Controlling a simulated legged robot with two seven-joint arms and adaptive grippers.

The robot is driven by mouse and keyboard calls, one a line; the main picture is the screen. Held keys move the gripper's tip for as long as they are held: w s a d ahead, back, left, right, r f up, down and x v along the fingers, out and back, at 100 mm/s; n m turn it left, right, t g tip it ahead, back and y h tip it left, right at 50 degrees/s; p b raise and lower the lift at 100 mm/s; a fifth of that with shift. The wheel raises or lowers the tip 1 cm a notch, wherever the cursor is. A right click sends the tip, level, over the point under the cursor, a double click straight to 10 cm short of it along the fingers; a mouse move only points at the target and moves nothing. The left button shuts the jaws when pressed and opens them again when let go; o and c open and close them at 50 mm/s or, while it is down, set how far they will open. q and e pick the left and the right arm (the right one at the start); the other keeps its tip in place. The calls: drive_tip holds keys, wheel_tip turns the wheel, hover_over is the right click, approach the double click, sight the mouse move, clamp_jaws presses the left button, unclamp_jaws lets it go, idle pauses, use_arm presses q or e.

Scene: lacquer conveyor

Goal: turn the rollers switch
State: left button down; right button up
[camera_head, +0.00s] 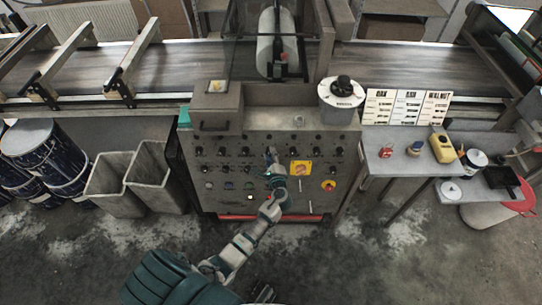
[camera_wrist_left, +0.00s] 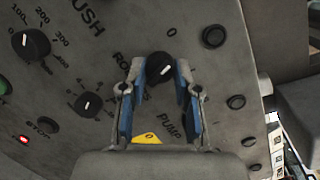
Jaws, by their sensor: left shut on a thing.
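The control panel (camera_head: 240,160) stands in front of me, with rows of dark knobs and buttons. My left gripper (camera_head: 273,165) reaches up to the panel's middle. In the left wrist view its two blue-padded fingers (camera_wrist_left: 160,78) are shut on a black knob (camera_wrist_left: 160,68) with a white mark. A partly hidden label starting "RO" is left of this knob, so it looks like the rollers switch. A "0" is printed above it and "PUMP" below. The fingers hide part of the lettering. A small grey part at the head view's bottom edge may be my right gripper (camera_head: 262,293).
Other knobs sit close by, one at lower left (camera_wrist_left: 87,104) and one at upper right (camera_wrist_left: 214,36). A yellow sign (camera_head: 301,168) and a red-yellow switch (camera_head: 328,185) are to the right. The conveyor (camera_head: 190,55) runs behind. A side table (camera_head: 400,163) stands right; bins (camera_head: 150,175) stand left.

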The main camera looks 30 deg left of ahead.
use_arm(q)
drive_tip(key=shift+s+a+f+n, duration=0.1)
drive_tip(key=shift+n, duration=1)
drive_tip(key=c, duration=1)
unclamp_jaws()
drive_tip(key=shift+c, duration=0.2)
drive_tip(key=shift+o, duration=1)
drive_tip(key=v, duration=1.2)
drive_tip(key=shift+r, duration=0.3)
